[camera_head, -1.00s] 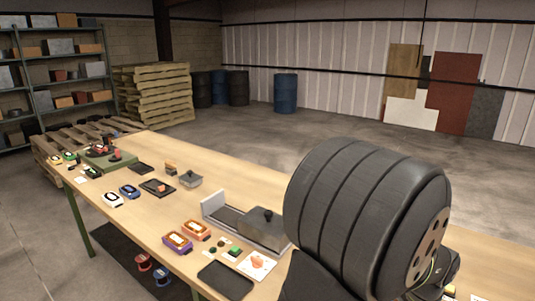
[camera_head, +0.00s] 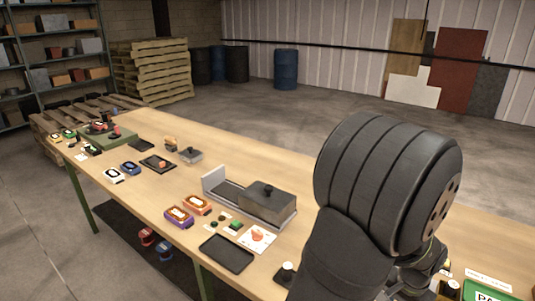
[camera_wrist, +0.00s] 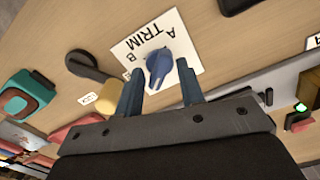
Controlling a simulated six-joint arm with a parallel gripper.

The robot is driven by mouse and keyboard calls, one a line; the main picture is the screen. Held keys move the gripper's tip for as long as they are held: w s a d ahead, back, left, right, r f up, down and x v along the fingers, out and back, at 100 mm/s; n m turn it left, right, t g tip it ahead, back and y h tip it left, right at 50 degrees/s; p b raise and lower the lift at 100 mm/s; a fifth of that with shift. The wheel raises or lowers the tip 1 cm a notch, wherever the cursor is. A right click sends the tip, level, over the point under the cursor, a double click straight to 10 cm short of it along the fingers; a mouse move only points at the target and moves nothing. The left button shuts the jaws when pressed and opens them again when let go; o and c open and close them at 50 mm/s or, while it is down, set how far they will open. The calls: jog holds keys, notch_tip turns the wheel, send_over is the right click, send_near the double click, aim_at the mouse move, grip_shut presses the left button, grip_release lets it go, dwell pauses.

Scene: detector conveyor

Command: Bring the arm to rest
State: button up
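In the wrist view my gripper (camera_wrist: 159,70) is open, its two dark fingers apart with no object clamped between them. A blue knob (camera_wrist: 158,62) on a white card marked TRIM, A and B (camera_wrist: 183,45) shows between and just beyond the fingertips. I cannot tell how far the knob is below them. In the head view my arm fills the lower right over the wooden table (camera_head: 230,150), and my fingers are not clearly seen there.
In the wrist view a black lever (camera_wrist: 92,66), a teal and red device (camera_wrist: 25,95) and a green-lit part (camera_wrist: 298,112) lie around. In the head view a grey lidded box (camera_head: 268,203), a black tray (camera_head: 227,253) and a green sign (camera_head: 485,291) are near my arm.

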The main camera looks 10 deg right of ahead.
jog(key=shift+n, duration=1.4)
jog(key=o, duration=0.5)
jog(key=shift+w+r, duration=0.1)
jog(key=o, duration=0.9)
jog(key=w+r+n, duration=0.1)
jog(key=w+d+r+n, duration=0.1)
jog(key=w+d+r+n+h, duration=0.1)
jog(key=w+r+n, duration=0.1)
jog(key=shift+r, duration=0.1)
jog(key=shift+o, duration=0.2)
jog(key=w+d+r+n+t+h, duration=0.1)
jog(key=w+r+n+h, duration=0.1)
jog(key=w+r+n, duration=0.6)
jog(key=w+r+n+h, duration=0.1)
jog(key=w+r+n, duration=0.45)
jog(key=r, duration=0.45)
jog(key=s+x, duration=0.1)
jog(key=x, duration=0.9)
jog(key=shift+d, duration=0.3)
jog(key=shift+r+n, duration=0.1)
jog(key=shift+n, duration=0.15)
